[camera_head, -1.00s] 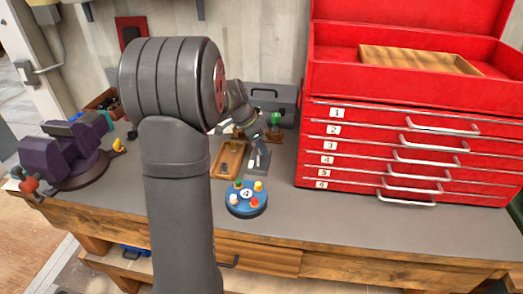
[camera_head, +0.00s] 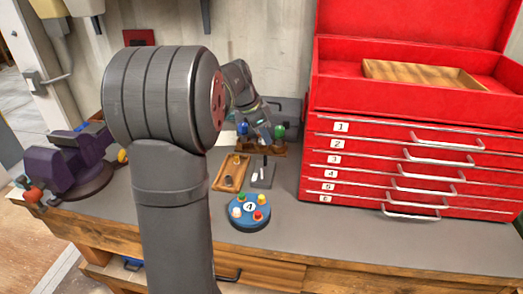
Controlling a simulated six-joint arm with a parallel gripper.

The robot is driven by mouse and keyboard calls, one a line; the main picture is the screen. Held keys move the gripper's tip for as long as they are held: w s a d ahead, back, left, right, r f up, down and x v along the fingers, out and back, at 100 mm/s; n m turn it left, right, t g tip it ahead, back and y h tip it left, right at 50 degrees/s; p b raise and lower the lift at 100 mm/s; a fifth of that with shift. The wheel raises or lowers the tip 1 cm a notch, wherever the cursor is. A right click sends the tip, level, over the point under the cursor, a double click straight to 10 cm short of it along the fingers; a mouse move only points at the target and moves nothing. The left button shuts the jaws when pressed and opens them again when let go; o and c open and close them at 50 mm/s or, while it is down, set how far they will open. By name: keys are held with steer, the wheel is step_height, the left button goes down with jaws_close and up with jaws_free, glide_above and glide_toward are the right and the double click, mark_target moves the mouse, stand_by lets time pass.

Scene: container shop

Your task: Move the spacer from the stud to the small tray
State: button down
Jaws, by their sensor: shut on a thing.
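My gripper (camera_head: 265,139) is small and far off at the back of the bench, above the stud (camera_head: 264,163). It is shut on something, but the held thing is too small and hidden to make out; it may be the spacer. The stud is a thin upright post on a grey block, and I see no spacer on it. A white patch lies on the block's left side. A small wooden tray (camera_head: 218,188) lies just left of the stud, with a dark piece and a yellowish piece in it.
A round blue holder (camera_head: 250,221) marked 4, with several coloured pegs, stands in front. A wooden rack (camera_head: 269,149) with blue and green knobs is behind. The red drawer chest (camera_head: 350,170) stands right, a purple vise (camera_head: 68,165) left. The front right bench is clear.

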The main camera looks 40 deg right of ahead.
steer(key=s+a, duration=0.4)
steer(key=s, duration=0.1)
glide_above(236, 172)
steer(key=a, duration=0.1)
steer(key=f, duration=0.6)
steer(key=shift+w+a+f, duration=0.1)
steer(key=shift+w+a, duration=0.1)
steer(key=shift+f, duration=2)
steer(key=shift+f, duration=0.1)
steer(key=c, duration=1.8)
jaws_free()
steer(key=shift+f, duration=0.1)
steer(key=o, duration=0.5)
